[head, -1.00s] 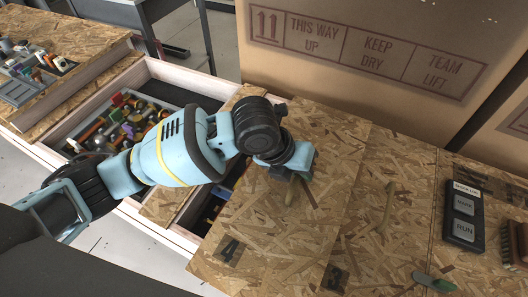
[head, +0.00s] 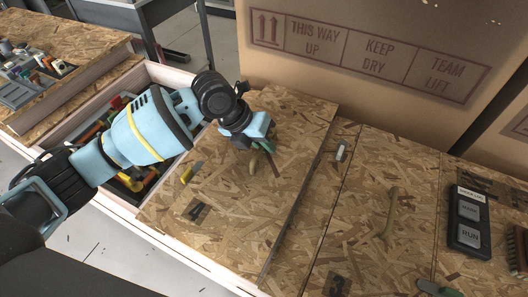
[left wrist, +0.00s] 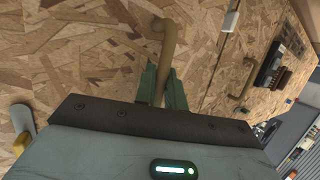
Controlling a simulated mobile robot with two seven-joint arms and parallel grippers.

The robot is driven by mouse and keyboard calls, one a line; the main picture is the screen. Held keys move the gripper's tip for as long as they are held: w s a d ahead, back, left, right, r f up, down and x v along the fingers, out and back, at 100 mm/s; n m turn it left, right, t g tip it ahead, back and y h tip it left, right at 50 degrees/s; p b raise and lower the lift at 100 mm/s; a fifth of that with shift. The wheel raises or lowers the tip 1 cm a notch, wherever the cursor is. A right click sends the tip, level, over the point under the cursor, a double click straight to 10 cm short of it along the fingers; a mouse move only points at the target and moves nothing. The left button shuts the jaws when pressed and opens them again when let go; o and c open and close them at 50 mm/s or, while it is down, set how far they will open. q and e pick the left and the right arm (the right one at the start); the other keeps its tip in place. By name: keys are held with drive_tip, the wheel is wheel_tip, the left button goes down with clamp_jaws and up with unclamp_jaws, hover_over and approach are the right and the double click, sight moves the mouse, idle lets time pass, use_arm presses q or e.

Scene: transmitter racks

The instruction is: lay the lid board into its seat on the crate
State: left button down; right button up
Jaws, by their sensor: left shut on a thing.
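The lid board (head: 255,200) is a chipboard panel with a dark stencil mark near its left corner. My left gripper (head: 262,146) is shut on its bar handle, near the board's middle; the tan handle (left wrist: 164,45) shows between the green fingers (left wrist: 163,85) in the left wrist view. The board lies over the right part of the crate (head: 160,72), hiding the opening there. Its right edge shows dark, overlapping the bench top. I cannot tell whether it is seated or slightly above. My right gripper is not in view.
A yellow-handled scraper (head: 188,175) lies on chipboard near the board's left side. Tools fill the open crate part at left. Right are a small white item (head: 341,152), another handle (head: 390,208), a button box (head: 468,222) and a brush (head: 517,248). A big carton (head: 350,80) stands behind.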

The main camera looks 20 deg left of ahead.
sight(264, 155)
use_arm(q)
drive_tip(key=shift+f, duration=1.55)
drive_tip(key=shift+f+b, duration=0.45)
drive_tip(key=shift+f, duration=0.1)
drive_tip(key=c, duration=1.5)
unclamp_jaws()
drive_tip(key=shift+f, duration=0.1)
drive_tip(key=shift+r, duration=0.25)
drive_tip(key=p+v, duration=0.2)
drive_tip(key=v, duration=0.9)
drive_tip(key=shift+r, duration=0.2)
drive_tip(key=shift+s+a+r, duration=0.15)
drive_tip(key=shift+a+r, duration=0.1)
drive_tip(key=shift+r, duration=0.35)
